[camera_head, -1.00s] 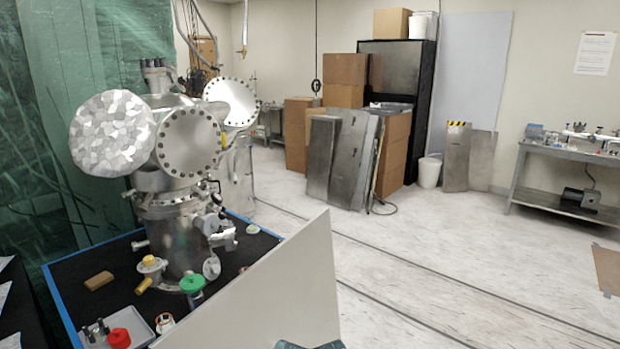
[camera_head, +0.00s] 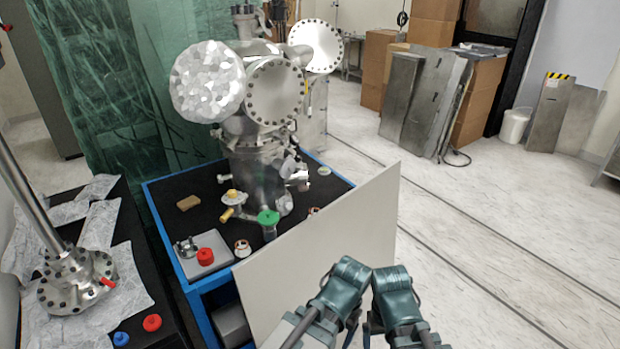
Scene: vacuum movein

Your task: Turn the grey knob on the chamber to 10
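The metal vacuum chamber (camera_head: 258,178) stands upright on a black-topped, blue-edged bench in the left half of the head view. Round bolted flanges face outward at its top, beside a large foil-like faceted disc (camera_head: 208,82). Small metal fittings (camera_head: 298,178) stick out from its right side. I cannot make out for certain which part is the grey knob. A yellow knob (camera_head: 233,196) and a green knob (camera_head: 268,217) sit near its foot. Two teal links of my arms show at the bottom middle, well apart from the chamber. No gripper fingertips are visible.
A pale upright panel (camera_head: 325,255) stands between my arms and the bench, along the bench's front right side. A grey box with a red knob (camera_head: 205,255) sits on the bench corner. Another dark table (camera_head: 145,290) is at left.

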